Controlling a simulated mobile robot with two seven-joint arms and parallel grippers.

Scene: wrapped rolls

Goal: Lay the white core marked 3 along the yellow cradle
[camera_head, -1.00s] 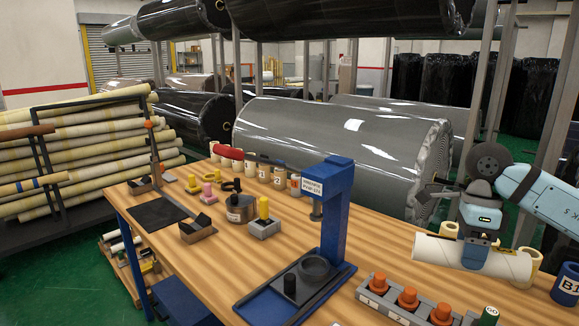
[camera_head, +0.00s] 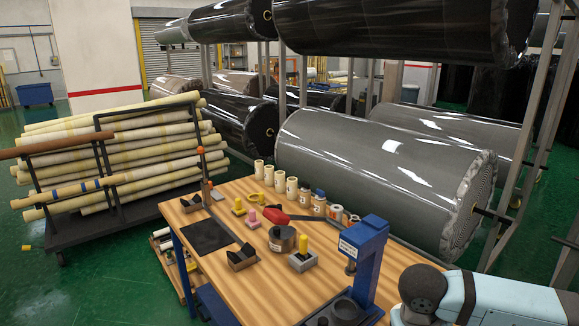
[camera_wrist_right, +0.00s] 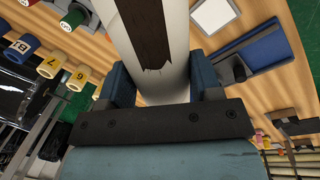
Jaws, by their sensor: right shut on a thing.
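My right gripper (camera_wrist_right: 163,85) is shut on a white core (camera_wrist_right: 181,55), with one blue finger on each side of it. The core runs away up the right wrist view, with a dark brown strip along it and the wooden tabletop behind. No number shows on its visible side. In the head view my right arm (camera_head: 470,297) is at the lower right, and its gripper and the core are out of frame. I cannot pick out the yellow cradle for certain; small yellow pieces (camera_head: 239,207) stand on the bench. My left gripper is in neither view.
A blue press (camera_head: 370,255) stands on the wooden bench (camera_head: 225,288) left of my arm. A large grey wrapped roll (camera_head: 375,175) lies behind the bench.

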